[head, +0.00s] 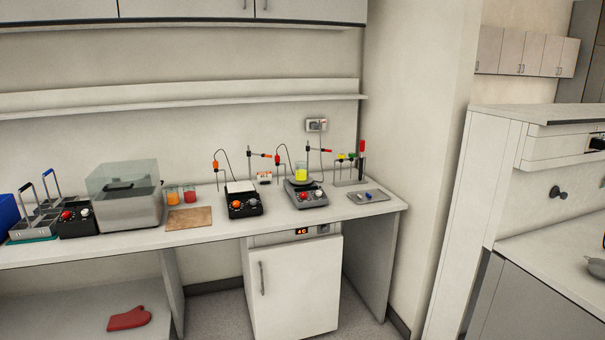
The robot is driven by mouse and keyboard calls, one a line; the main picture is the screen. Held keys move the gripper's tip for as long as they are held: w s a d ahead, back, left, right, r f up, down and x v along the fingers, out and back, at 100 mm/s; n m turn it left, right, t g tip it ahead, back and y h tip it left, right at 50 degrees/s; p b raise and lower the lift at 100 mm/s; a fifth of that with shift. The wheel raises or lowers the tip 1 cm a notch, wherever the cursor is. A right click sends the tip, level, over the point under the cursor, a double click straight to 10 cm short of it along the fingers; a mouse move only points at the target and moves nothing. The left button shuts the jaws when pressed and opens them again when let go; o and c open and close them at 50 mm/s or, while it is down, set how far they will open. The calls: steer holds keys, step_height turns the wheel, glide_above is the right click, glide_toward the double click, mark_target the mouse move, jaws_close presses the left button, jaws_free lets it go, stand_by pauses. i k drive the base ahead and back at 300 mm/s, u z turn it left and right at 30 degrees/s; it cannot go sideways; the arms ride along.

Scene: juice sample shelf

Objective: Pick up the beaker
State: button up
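A clear beaker with yellow liquid (301,174) stands upright on the dark hot plate or stirrer (306,197) right of the middle of the bench. A thin probe from a stand hangs close to it; I cannot tell whether it reaches inside. Two smaller vessels, one with orange content (172,198) and one with red content (189,195), stand side by side farther left; I cannot tell whether they are beakers. My gripper is not in view.
The bench (225,223) also holds a second stirrer (243,204), a brown board (189,218), a lidded bath (126,203) and a small tray (368,197). A shelf (180,98) runs above. A red mitt (128,319) lies below. The bench's front strip is mostly clear.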

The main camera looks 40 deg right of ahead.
mark_target(301, 168)
steer(key=z, duration=0.05)
steer(key=i, duration=0.95)
steer(key=u, duration=0.05)
